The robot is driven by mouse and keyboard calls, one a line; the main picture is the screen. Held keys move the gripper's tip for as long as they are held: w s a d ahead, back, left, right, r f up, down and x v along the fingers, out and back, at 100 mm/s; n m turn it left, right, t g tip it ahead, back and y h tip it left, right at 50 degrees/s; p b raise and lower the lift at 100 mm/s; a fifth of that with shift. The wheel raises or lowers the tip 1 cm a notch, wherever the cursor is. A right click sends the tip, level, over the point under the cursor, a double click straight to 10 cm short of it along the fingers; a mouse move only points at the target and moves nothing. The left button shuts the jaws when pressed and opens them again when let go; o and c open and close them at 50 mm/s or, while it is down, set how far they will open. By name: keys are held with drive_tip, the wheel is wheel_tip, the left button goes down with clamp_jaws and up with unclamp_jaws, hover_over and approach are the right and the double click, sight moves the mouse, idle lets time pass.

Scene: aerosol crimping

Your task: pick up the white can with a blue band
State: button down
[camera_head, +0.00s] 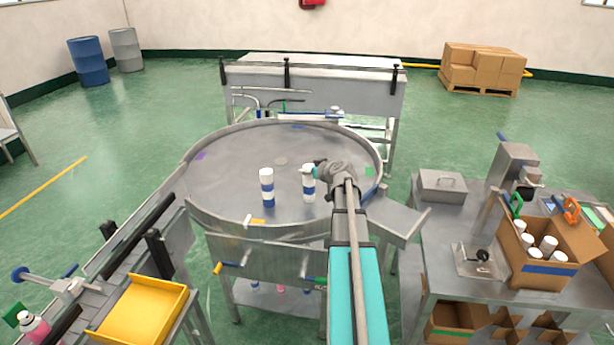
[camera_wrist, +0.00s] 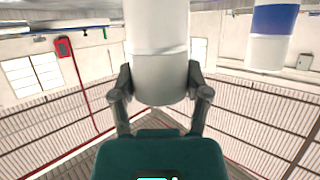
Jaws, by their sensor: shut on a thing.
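A white can with a blue band (camera_head: 308,187) is upright at my gripper (camera_head: 315,169), over the round steel table (camera_head: 225,175). In the wrist view, the white can (camera_wrist: 158,40) is between the two fingers of my gripper (camera_wrist: 160,82), which are shut on it. I cannot tell whether the can touches the table.
The round table has a raised rim and much free surface. At the right, a bench (camera_head: 450,290) bears a cardboard box (camera_head: 545,270) with several white cans. A yellow tray (camera_head: 140,310) is at the lower left. A conveyor-like bench (camera_head: 315,85) stands behind.

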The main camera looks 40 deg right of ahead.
drive_tip(key=shift+r+p, duration=1.4)
drive_tip(key=shift+r, duration=0.05)
drive_tip(key=s+d+r+p, duration=0.2)
drive_tip(key=s+r+p, duration=0.8)
drive_tip(key=s, duration=0.3)
drive_tip(key=shift+s+d, duration=0.2)
drive_tip(key=shift+s, duration=0.2)
